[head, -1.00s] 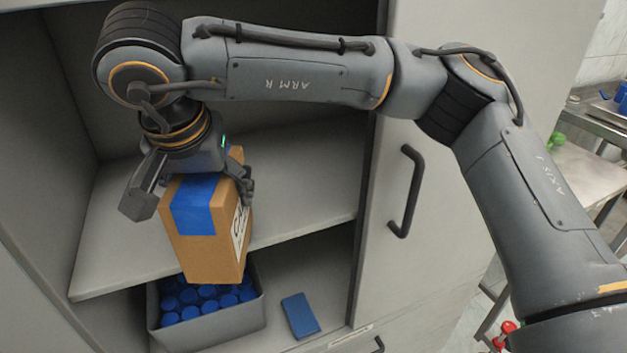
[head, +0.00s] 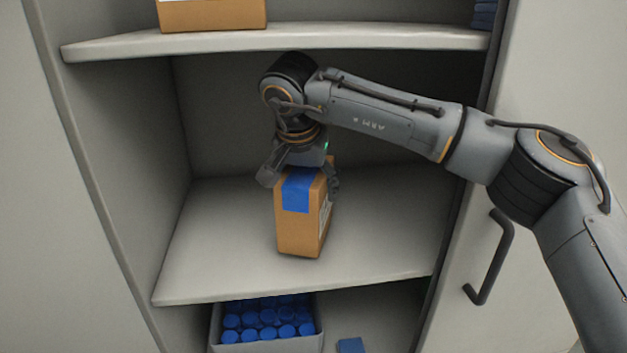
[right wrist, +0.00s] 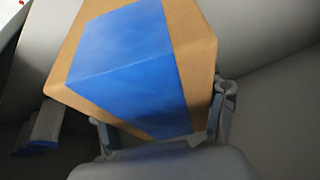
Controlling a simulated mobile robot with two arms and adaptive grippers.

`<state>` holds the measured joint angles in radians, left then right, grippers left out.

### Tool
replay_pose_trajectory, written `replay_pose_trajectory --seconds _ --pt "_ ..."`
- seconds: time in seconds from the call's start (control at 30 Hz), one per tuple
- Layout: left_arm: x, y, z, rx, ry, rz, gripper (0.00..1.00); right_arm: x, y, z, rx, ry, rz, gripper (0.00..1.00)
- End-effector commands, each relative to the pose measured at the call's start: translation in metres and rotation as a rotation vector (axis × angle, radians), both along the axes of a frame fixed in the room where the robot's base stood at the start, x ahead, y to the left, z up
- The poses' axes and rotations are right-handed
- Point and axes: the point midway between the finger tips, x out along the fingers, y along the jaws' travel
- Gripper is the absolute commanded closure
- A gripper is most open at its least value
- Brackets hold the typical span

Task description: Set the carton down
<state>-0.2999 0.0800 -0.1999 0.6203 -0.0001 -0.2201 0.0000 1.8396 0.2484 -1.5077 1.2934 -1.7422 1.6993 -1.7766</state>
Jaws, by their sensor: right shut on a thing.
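The carton (head: 296,232) is a brown box with blue tape over its top and a partly hidden white label on its right side. In the head view it is upright at the middle shelf (head: 210,262); I cannot tell whether its bottom touches the shelf. My right gripper (head: 302,180) is above the carton and shut on its upper part. In the right wrist view the taped carton (right wrist: 195,30) fills the middle, with the gripper's fingers (right wrist: 165,130) at its sides. My left gripper is not in view.
Another brown carton (head: 212,14) stands on the upper shelf (head: 360,38), with dark blue stacked items (head: 484,14) at its right end. Below is a grey bin (head: 268,347) of blue caps and a blue block (head: 351,345). The open door with its handle (head: 490,258) is at right. The middle shelf has free room around the carton.

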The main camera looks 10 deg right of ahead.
Motion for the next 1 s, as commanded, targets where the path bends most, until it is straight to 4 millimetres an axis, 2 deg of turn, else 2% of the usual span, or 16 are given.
replay_pose_trajectory --seconds 0.27,0.3,0.4,0.73,0.77,0.87,1.0 --pt "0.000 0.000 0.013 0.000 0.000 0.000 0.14 0.033 -0.013 0.003 0.000 -0.001 -0.004 0.90" --pt "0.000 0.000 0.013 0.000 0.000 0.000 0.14 0.032 -0.013 -0.006 -0.001 0.003 0.000 0.90" --pt "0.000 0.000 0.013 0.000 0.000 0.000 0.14 0.031 -0.012 -0.014 0.000 -0.001 0.001 0.90" --pt "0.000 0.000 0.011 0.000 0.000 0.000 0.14 0.031 -0.012 -0.018 0.001 -0.002 -0.001 0.90" --pt "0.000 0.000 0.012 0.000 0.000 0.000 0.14 0.031 -0.012 -0.019 0.000 -0.001 0.000 0.26" --pt "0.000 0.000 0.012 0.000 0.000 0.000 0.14 0.031 -0.012 -0.018 0.000 -0.001 0.000 0.07" --pt "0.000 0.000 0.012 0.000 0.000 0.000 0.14 0.031 -0.012 -0.018 0.000 -0.001 0.000 0.07"
